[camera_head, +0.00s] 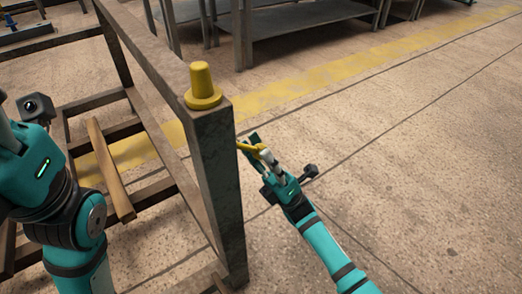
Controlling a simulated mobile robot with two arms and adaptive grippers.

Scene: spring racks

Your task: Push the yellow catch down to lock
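The yellow catch (248,147) sticks out from the right side of the rack's near corner post, a little below its top. My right gripper (257,148) is at the catch, with its fingers close around or beside it. The fingers partly cover the catch, and I cannot tell whether they press on it or are shut. My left arm comes in at the left edge, but its gripper fingers are not in view.
The brown metal rack (221,180) fills the left and middle. A yellow cone-shaped peg (202,88) stands on its corner post. A wooden slat (109,172) lies across the lower bars. Open floor (420,170) lies to the right; a metal table (310,17) stands behind.

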